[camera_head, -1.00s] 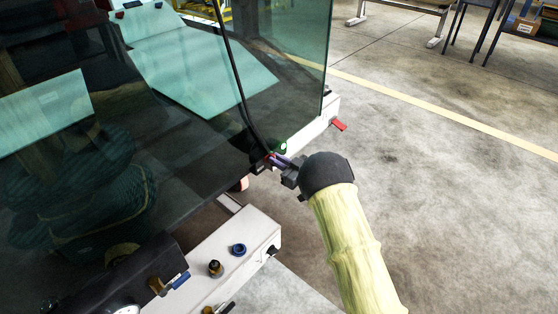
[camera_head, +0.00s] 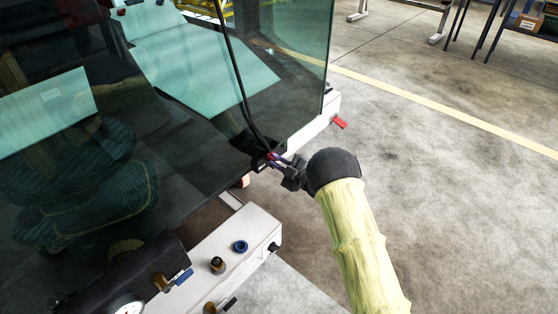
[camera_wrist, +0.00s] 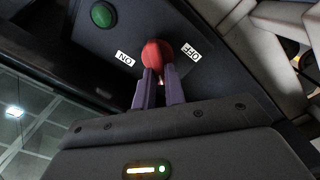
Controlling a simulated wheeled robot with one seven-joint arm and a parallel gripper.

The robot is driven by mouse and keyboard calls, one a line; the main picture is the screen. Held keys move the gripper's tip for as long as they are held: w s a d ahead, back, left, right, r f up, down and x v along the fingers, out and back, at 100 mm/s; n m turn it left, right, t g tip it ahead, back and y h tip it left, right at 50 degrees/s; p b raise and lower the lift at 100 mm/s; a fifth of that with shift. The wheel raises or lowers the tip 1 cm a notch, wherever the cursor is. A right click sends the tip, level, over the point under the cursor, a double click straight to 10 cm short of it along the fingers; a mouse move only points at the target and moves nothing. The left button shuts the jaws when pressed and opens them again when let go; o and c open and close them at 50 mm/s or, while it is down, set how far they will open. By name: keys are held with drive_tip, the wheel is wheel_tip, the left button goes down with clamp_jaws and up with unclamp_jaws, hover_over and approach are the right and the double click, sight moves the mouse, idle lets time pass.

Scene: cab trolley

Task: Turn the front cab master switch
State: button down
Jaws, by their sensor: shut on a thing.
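The master switch is a red rounded knob (camera_wrist: 157,55) on a dark panel (camera_wrist: 110,40). In the wrist view it stands between a white ON label (camera_wrist: 124,58) on the left and a white OFF label (camera_wrist: 191,52) on the right, both turned round in the picture. My gripper (camera_wrist: 158,80) is shut on the red knob, with its purple fingers at the knob's near side. In the head view my gripper (camera_head: 276,160) reaches the cab's lower corner, where only a bit of red shows between the fingers. The knob's exact pointing direction cannot be told.
A green button (camera_wrist: 103,14) is on the same panel. The cab's glass (camera_head: 185,75) rises beside my gripper. A white beam (camera_head: 215,255) with a blue ring (camera_head: 240,246) lies below, and a red handle (camera_head: 340,122) sticks out to the right.

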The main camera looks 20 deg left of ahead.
drive_tip(key=n, duration=0.3)
drive_tip(key=f+n, duration=0.1)
drive_tip(key=n, duration=0.1)
drive_tip(key=shift+s+b, duration=0.25)
drive_tip(key=shift+b, duration=0.1)
drive_tip(key=shift+f+n, duration=0.1)
drive_tip(key=shift+n, duration=1.2)
drive_tip(key=c, duration=1.5)
unclamp_jaws()
drive_tip(key=shift+o, duration=0.2)
drive_tip(key=p+v, duration=0.5)
drive_tip(key=v, duration=1.2)
drive_tip(key=shift+d, duration=0.2)
